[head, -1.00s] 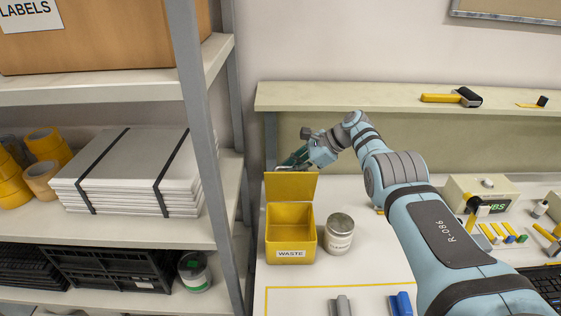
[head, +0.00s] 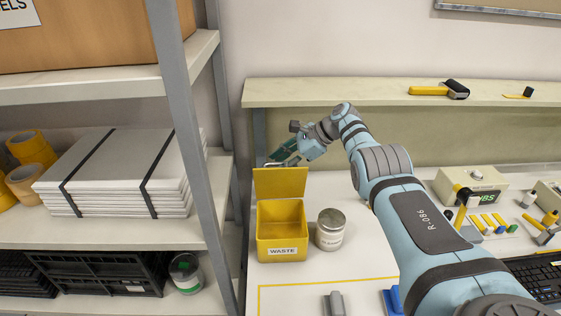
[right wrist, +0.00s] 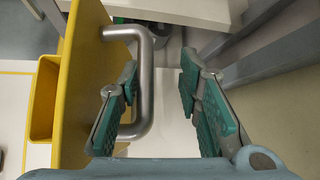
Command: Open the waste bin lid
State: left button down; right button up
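The yellow waste bin (head: 282,250) stands on the table with a WASTE label on its front. Its lid (head: 280,183) stands upright at the back edge, and the inside shows from above. My right gripper (head: 284,155) is behind the lid, near its top. In the right wrist view the fingers (right wrist: 160,95) are open, one on each side of the bar of the metal lid handle (right wrist: 147,85). The left finger is between the lid (right wrist: 85,60) and the bar; the right finger is clear of the bar. My left gripper is not in view.
A metal tin (head: 330,230) stands close to the bin's right side. A shelf rack post (head: 190,150) rises on the left. A wall shelf (head: 400,91) runs behind my right arm. Devices and a keyboard (head: 540,278) are at the right.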

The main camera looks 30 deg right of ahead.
jog(key=v, duration=1.2)
